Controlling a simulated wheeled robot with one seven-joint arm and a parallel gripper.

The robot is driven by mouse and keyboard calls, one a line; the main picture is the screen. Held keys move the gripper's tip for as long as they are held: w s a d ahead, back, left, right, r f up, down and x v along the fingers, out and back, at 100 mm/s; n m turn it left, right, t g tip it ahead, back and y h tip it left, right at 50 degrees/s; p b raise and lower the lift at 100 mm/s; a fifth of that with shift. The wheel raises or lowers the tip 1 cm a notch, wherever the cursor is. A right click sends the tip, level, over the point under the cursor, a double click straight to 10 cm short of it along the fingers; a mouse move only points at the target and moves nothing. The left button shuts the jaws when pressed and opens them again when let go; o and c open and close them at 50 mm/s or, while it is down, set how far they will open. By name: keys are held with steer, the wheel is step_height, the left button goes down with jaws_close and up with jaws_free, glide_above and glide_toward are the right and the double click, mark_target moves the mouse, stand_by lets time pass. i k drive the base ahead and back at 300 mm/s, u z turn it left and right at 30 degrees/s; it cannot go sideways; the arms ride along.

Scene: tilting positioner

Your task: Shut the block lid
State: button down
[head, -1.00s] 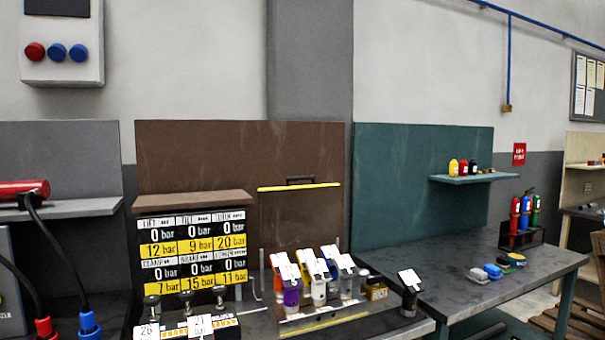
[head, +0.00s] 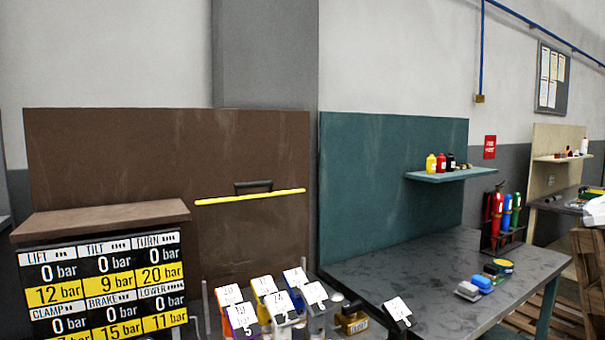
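A brown panel with a yellow-striped upper edge (head: 250,198) stands upright behind the row of tagged valves; it looks like the raised block lid, though its hinge is hidden. A dark handle (head: 253,187) shows just above the stripe. Several coloured, tagged valve parts stand in front of it, among them a purple one (head: 243,318), with white number tags. The lower part of the block is cut off by the picture's bottom edge. My gripper is not in view.
A black gauge board (head: 103,285) with bar readings stands left of the lid, under a brown top. A shelf (head: 450,174) juts from the green panel.

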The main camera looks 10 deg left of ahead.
mark_target(237, 187)
steer(key=i, duration=0.7)
steer(key=u, duration=0.85)
steer(key=i, duration=0.65)
steer(key=u, duration=0.6)
